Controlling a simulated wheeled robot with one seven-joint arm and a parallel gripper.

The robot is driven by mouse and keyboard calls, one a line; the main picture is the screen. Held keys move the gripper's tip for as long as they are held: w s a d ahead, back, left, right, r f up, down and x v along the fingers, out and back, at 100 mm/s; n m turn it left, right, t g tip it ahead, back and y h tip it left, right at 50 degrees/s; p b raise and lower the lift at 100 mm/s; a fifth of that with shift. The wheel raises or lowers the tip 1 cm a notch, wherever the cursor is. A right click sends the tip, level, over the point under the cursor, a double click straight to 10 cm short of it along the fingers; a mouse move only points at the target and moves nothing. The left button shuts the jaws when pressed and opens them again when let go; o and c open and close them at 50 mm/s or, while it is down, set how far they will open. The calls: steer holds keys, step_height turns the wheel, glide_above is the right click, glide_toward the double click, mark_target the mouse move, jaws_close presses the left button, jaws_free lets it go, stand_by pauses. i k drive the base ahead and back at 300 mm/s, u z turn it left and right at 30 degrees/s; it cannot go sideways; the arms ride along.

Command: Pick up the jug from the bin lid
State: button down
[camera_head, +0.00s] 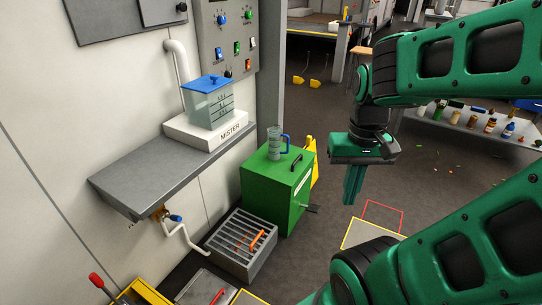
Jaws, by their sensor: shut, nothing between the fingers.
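The jug (273,143) is a small clear measuring jug with a blue handle on its right side. It stands upright on top of the green bin, on the lid (262,169), near its back part. A dark handle lies on the lid to the right of the jug. My gripper (353,190) hangs to the right of the jug, with its green fingers pointing down. The fingers are together and hold nothing. There is a clear gap between my gripper and the jug.
A grey shelf (131,188) on the left wall bears a mister tank (209,103) with a blue lid. A grated grey box (242,243) with an orange handle stands before the bin. A yellow board leans behind the bin. A table of bottles (462,128) stands at the right.

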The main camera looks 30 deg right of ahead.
mark_target(279, 145)
steer(key=k, duration=0.5)
steer(key=z, duration=1.2)
steer(key=i, duration=2.15)
steer(key=u, duration=0.95)
